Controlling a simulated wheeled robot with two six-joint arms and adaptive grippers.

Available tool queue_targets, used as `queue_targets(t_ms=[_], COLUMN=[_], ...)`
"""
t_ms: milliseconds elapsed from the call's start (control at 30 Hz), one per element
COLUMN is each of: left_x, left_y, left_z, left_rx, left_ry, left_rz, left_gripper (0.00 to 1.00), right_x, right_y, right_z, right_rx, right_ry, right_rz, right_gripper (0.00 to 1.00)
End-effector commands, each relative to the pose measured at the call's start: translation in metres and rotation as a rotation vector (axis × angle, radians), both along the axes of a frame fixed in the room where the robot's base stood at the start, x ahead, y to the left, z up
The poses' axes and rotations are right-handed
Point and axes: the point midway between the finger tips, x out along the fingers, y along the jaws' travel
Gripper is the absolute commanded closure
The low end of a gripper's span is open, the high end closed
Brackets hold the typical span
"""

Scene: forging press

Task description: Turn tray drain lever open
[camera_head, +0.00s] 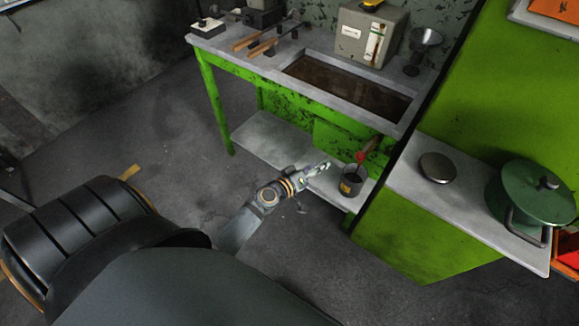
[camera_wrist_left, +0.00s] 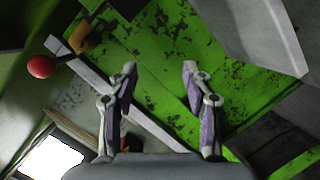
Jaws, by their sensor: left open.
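The drain lever's red ball knob (camera_wrist_left: 40,66) shows at the left of the left wrist view, on a thin dark rod leading to a brass-coloured valve (camera_wrist_left: 82,38). In the head view a small red knob (camera_head: 360,155) shows under the front edge of the bench, above a dark can. The tray (camera_head: 345,85) of dark brown liquid is set in the bench top. My left gripper (camera_head: 323,168) is open and empty, left of the red knob and apart from it. Its two spread fingers (camera_wrist_left: 159,70) face the worn green panel. My right gripper is not in view.
The dark can (camera_head: 352,181) stands on the lower shelf (camera_head: 265,138), close to my left gripper. A green cabinet (camera_head: 420,235) bounds the right side, with a green lidded pot (camera_head: 533,192) and a round metal disc (camera_head: 437,167) on its ledge. Floor at left is clear.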

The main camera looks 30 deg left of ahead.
Motion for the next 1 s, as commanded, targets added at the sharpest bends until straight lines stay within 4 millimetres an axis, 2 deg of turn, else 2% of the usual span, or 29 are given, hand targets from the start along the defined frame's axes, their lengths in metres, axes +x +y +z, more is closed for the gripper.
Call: queue_targets(t_ms=[267,600,800,1000], left_x=[-0.023,-0.063,-0.09,-0.106], left_y=[0.011,0.024,0.031,0.035], left_z=[-0.063,-0.135,-0.169,-0.187], left_rx=[0.11,0.243,0.311,0.348], left_ry=[0.139,0.304,0.388,0.434], left_rz=[-0.001,-0.022,-0.042,-0.054], left_gripper=[0.5,0.5,0.5,0.5], right_x=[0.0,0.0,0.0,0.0], right_y=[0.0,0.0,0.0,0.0], right_z=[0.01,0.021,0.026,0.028], right_rx=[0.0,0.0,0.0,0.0], right_ry=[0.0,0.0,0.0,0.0], right_rz=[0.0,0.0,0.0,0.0], right_gripper=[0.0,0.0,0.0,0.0])
